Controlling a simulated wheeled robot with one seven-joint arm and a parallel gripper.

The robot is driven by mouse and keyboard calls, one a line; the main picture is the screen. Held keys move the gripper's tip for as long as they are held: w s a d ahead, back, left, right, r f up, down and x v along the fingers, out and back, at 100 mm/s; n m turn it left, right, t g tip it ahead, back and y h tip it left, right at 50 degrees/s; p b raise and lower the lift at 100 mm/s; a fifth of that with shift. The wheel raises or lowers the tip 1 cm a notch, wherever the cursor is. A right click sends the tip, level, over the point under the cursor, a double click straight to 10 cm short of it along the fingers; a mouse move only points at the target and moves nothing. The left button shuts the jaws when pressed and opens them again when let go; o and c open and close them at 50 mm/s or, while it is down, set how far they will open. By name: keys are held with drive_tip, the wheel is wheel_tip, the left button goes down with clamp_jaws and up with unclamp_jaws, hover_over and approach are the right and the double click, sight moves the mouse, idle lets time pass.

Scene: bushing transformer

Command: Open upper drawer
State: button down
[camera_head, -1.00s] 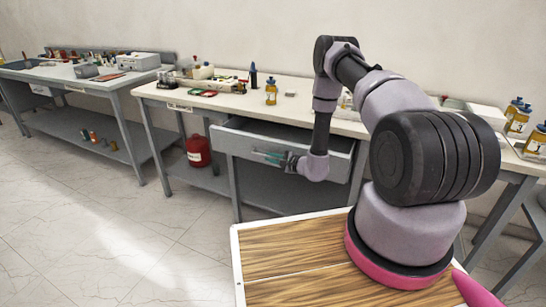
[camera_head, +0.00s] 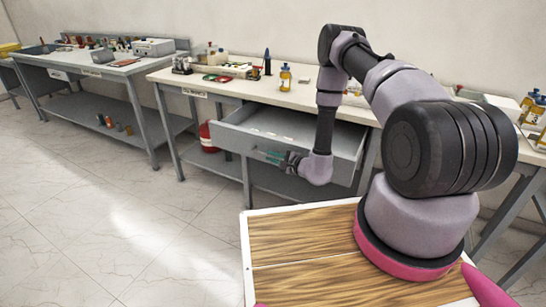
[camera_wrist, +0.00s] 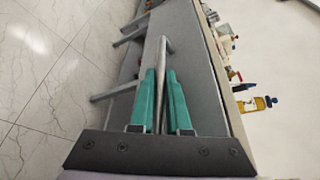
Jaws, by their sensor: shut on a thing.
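The upper drawer (camera_head: 232,139) is a grey drawer under the white-topped workbench (camera_head: 240,86). It stands pulled out, with its inside visible from above. My gripper (camera_head: 272,156) is at the drawer's front face. In the wrist view, the teal fingers of my gripper (camera_wrist: 163,92) lie on both sides of the metal bar handle (camera_wrist: 162,62) and are shut on it. The grey drawer front (camera_wrist: 188,70) fills the area behind the fingers. The handle is mostly hidden by the gripper in the head view.
Bottles, a tray and small items stand on the workbench top, including a yellow bottle (camera_head: 285,77). A red canister (camera_head: 207,137) is under the bench, left of the drawer. Another workbench (camera_head: 105,68) stands at the left. The tiled floor (camera_head: 100,220) in front is clear.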

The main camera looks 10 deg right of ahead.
drive_tip(key=shift+f, duration=0.1)
drive_tip(key=c, duration=0.9)
unclamp_jaws()
drive_tip(key=v, duration=1.1)
